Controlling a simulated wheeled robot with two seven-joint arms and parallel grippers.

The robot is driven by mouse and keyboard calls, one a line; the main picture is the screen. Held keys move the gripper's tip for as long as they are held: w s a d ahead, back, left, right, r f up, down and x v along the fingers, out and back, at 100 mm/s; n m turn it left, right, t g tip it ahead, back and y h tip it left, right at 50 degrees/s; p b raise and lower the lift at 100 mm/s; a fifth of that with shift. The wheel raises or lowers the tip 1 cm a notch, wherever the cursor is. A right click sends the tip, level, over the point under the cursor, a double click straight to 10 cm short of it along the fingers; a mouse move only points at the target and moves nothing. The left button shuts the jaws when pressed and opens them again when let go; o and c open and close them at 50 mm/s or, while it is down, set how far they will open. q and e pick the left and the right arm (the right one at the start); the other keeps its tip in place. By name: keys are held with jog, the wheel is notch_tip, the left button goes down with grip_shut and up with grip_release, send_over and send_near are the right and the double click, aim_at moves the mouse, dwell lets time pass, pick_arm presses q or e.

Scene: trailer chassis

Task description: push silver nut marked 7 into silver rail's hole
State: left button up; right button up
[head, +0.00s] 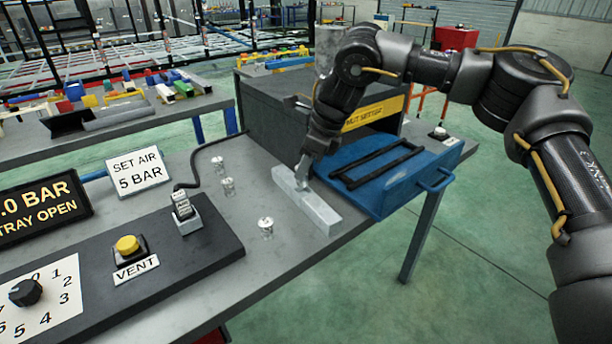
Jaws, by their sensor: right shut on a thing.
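The silver rail (321,211) lies on the grey bench near its right edge, running from upper left to lower right. My right gripper (303,180) comes down over the rail's far half, with its fingertips at the rail's top. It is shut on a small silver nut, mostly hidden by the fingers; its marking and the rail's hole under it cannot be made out. Loose silver nuts stand on the bench left of the rail: one at the back (217,163), one in the middle (228,185) and one nearer (266,227). Their numbers are unreadable. My left gripper is out of view.
A blue tray (432,178) with black handles projects from the dark nut setter box (275,105) close right of the rail. A control panel with a yellow vent button (128,245) and a dial (26,292) fills the left front. Bench around the loose nuts is clear.

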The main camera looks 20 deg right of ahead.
aim_at(306, 178)
jog(key=shift+w+d+f, duration=0.2)
jog(key=shift+f, duration=0.1)
notch_tip(306, 178, down, 4)
jog(key=shift+w+d+r, duration=0.1)
jog(key=shift+r, duration=0.15)
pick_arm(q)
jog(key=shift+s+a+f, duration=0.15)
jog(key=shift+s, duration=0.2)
pick_arm(e)
jog(key=o, duration=0.6)
jog(key=shift+f, duration=0.1)
jog(key=o, duration=0.4)
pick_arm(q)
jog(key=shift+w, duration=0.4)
